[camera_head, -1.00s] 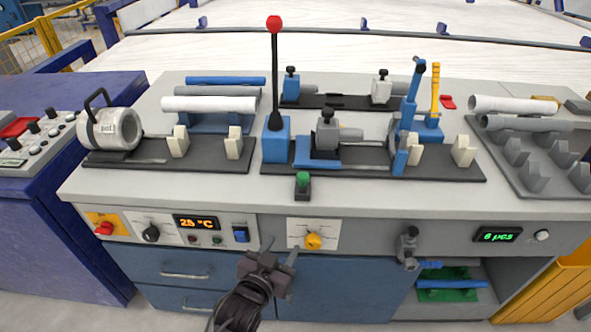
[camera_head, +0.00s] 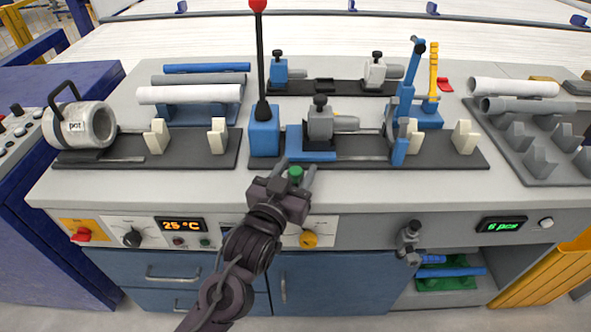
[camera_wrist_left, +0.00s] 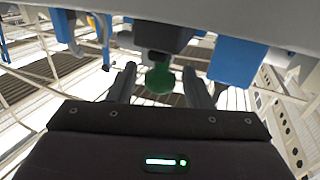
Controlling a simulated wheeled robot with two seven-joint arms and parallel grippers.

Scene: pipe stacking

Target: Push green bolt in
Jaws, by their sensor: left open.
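In the left wrist view the round green bolt (camera_wrist_left: 160,79) shows between the two open fingers (camera_wrist_left: 162,85), under a dark mount. I cannot tell whether the fingers touch it. The bolt's lower part and its base are hidden by the gripper in the head view. My right gripper is not in view.
A black rail with a grey clamp (camera_head: 320,122) lies behind. The yellow knob (camera_head: 308,240) sits on the front panel below. Pipes lie at back left and right.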

